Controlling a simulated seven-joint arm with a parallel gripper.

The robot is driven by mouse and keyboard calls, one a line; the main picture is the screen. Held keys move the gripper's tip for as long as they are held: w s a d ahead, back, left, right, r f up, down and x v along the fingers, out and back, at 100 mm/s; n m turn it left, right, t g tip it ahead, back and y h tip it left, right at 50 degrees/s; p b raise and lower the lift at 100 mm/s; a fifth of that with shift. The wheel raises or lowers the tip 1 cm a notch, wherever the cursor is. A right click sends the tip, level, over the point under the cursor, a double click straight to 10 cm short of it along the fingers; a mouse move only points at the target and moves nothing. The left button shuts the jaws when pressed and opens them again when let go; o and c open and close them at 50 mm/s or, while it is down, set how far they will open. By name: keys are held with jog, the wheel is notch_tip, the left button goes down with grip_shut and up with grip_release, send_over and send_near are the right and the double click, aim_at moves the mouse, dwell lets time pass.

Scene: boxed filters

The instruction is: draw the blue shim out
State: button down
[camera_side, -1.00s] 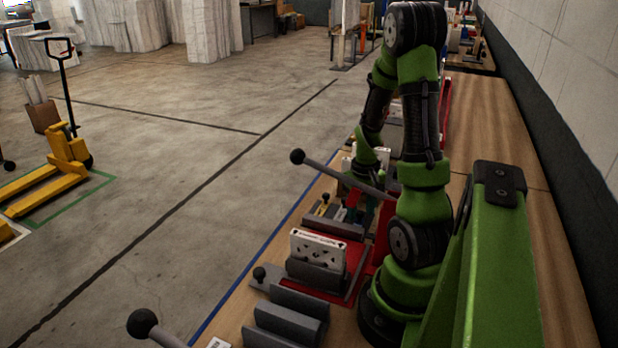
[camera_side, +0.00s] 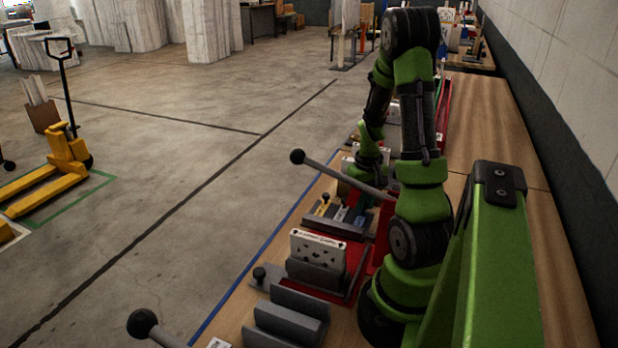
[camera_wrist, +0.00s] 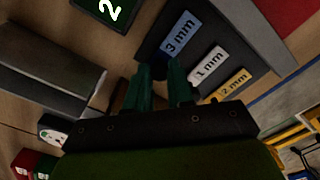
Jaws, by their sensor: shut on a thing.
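The blue shim (camera_wrist: 178,38), marked 3 mm, lies in a dark slotted holder in the wrist view. My gripper (camera_wrist: 162,75) is at its near end, with its green fingers shut on the shim's dark end. The fingers partly hide that end. A white shim (camera_wrist: 208,66) marked 1 mm and a yellow shim (camera_wrist: 234,86) marked 2 mm lie beside it. In the side view, the blue shim (camera_side: 359,217) shows small beside the white and yellow ones, and my arm hides most of the gripper.
A dark block with a green face marked 2 (camera_wrist: 108,10) stands near the blue shim. A grey channel block (camera_wrist: 45,75) lies to the left. In the side view, a lever with a black knob (camera_side: 297,157) reaches over the bench near my arm, and a white boxed filter (camera_side: 318,247) stands nearer.

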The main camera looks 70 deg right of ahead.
aim_at(365, 204)
jog(key=shift+d, duration=0.6)
jog(key=c, duration=1)
grip_release()
jog(key=shift+r, duration=0.1)
notch_tip(365, 204, up, 17)
jog(key=shift+f, duration=0.1)
jog(key=shift+a, duration=0.1)
